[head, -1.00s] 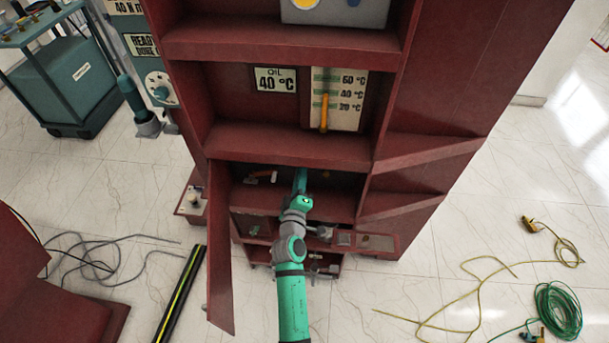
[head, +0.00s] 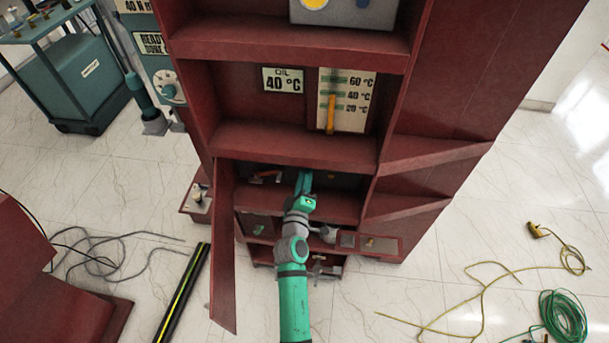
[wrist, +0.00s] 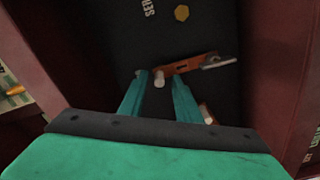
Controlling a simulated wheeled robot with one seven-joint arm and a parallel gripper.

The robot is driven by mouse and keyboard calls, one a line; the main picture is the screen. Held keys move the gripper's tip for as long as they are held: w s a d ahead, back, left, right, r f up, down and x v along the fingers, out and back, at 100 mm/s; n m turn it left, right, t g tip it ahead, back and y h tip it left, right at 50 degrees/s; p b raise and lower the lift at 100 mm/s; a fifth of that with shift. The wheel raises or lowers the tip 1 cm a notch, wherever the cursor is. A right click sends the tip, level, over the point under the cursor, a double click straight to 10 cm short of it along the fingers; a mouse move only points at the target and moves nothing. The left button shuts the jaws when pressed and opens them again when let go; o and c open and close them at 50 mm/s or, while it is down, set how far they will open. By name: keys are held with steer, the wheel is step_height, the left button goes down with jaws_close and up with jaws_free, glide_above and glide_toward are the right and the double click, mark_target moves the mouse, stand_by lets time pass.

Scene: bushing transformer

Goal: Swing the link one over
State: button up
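My gripper (head: 304,178) reaches into the open lower compartment of the dark red cabinet. In the wrist view its two teal fingers (wrist: 161,80) are apart. An orange link (wrist: 188,66) with a grey end piece (wrist: 218,62) lies across the dark panel just beyond the fingertips. Its left end is near a pale round stud (wrist: 159,79) that shows between the fingers. I cannot tell whether the fingers touch the link. A second orange and white piece (wrist: 207,113) is partly hidden by the right finger. In the head view an orange and white link (head: 265,177) shows left of my gripper.
The cabinet's open door (head: 224,250) stands left of my arm. A shelf (head: 300,145) is just above the compartment, and red side walls flank it closely. Cables (head: 565,315) lie on the floor at right.

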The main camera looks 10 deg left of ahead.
steer(key=s, duration=1)
steer(key=shift+s, duration=0.35)
steer(key=shift+w, duration=0.1)
steer(key=s+d+f+m+g+y, duration=0.1)
steer(key=s+d+f+m, duration=0.15)
steer(key=s, duration=0.85)
steer(key=s+d+f+m+g, duration=0.1)
steer(key=s+d+f+m, duration=0.15)
steer(key=s, duration=0.75)
steer(key=s+d+r+m, duration=0.1)
steer(key=s+r+m, duration=0.2)
steer(key=s, duration=0.5)
steer(key=s+d+r+m+h, duration=0.1)
steer(key=s+r+m, duration=0.3)
steer(key=s, duration=0.4)
steer(key=shift+s+d+m+g, duration=0.2)
steer(key=shift+d+m+g, duration=0.15)
steer(key=shift+d, duration=0.45)
